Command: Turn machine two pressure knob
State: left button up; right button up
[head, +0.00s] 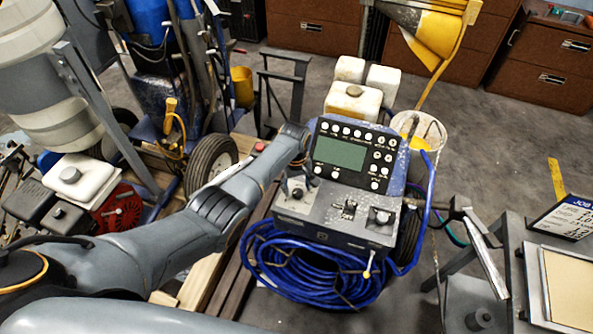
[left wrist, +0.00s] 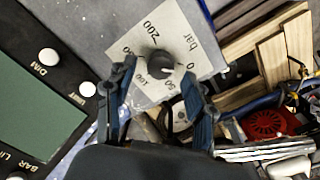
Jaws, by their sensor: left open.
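The line striper (head: 330,226) has a dark control panel with a green screen (head: 340,153) and white buttons. My left arm reaches in from the left, and my left gripper (head: 297,187) is over the left side of its lower console. In the left wrist view, the black round pressure knob (left wrist: 160,62) sits on a pale dial plate (left wrist: 150,35) marked in bar from 0 to 200. The open fingers of my left gripper (left wrist: 158,80) are on either side of the knob's near edge; I cannot tell whether they touch it. My right gripper is not in view.
A coiled blue hose (head: 315,272) hangs on the striper's front. A second machine with a black tyre (head: 211,166) and wooden pallet boards (head: 195,283) are at the left. A grey table (head: 515,262) with a sign (head: 567,216) is at the right. Brown cabinets (head: 460,60) line the back.

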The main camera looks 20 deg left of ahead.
aim_at(296, 192)
pick_arm(q)
notch_tip(296, 192, up, 10)
jog(key=shift+a, duration=0.15)
jog(key=shift+s, duration=0.15)
dwell(0.4)
